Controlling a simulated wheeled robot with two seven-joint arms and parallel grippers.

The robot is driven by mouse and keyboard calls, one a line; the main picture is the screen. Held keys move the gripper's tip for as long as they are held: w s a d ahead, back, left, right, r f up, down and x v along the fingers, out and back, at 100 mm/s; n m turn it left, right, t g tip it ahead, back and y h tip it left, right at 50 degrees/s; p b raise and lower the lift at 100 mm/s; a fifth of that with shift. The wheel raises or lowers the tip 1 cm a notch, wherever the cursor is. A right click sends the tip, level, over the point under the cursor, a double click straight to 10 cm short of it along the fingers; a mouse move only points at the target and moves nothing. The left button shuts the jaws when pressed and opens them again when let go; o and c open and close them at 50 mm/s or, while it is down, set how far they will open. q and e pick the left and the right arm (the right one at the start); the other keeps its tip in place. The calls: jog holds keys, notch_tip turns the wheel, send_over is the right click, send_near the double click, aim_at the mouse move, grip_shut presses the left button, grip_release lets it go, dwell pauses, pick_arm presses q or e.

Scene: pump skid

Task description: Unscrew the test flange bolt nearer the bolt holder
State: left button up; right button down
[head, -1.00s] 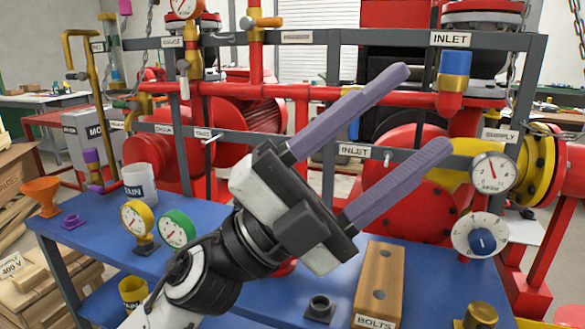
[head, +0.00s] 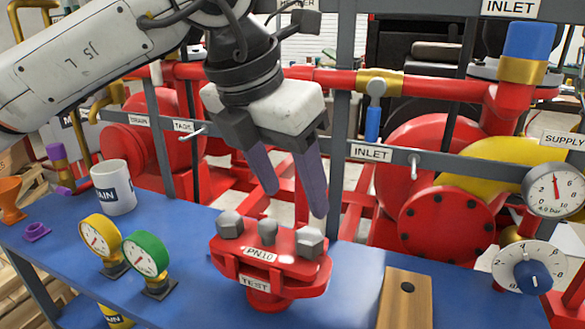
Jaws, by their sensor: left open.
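The red test flange (head: 268,272) stands on the blue bench, with "PN10" and "TEST" labels. The right bolt is the one nearer the wooden bolt holder (head: 405,300), which is cut off by the bottom edge. My left gripper (head: 294,205) is open and empty, fingers pointing down just above and behind the flange; its right fingertip is close above the right bolt in the picture. Contact cannot be told. My right gripper is not in view.
A yellow gauge (head: 98,235) and a green gauge (head: 146,255) stand left of the flange. A white mug (head: 113,187) is further left. A grey frame rail with the "INLET" label (head: 370,153) runs behind. A dial with a blue knob (head: 532,276) is at right.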

aim_at(310, 237)
pick_arm(q)
jog(key=x, duration=0.3)
jog(key=shift+s+d+f, duration=0.15)
jog(key=shift+s+f, duration=0.1)
jog(key=shift+f, duration=0.2)
jog(key=x, duration=0.4)
jog(key=shift+w+d+f, duration=0.1)
jog(key=shift+d+f, duration=0.1)
jog(key=shift+f, duration=0.15)
jog(key=shift+w+f, duration=0.1)
jog(key=shift+f, duration=0.15)
jog(key=shift+w+d+f, duration=0.1)
jog(key=shift+f, duration=0.1)
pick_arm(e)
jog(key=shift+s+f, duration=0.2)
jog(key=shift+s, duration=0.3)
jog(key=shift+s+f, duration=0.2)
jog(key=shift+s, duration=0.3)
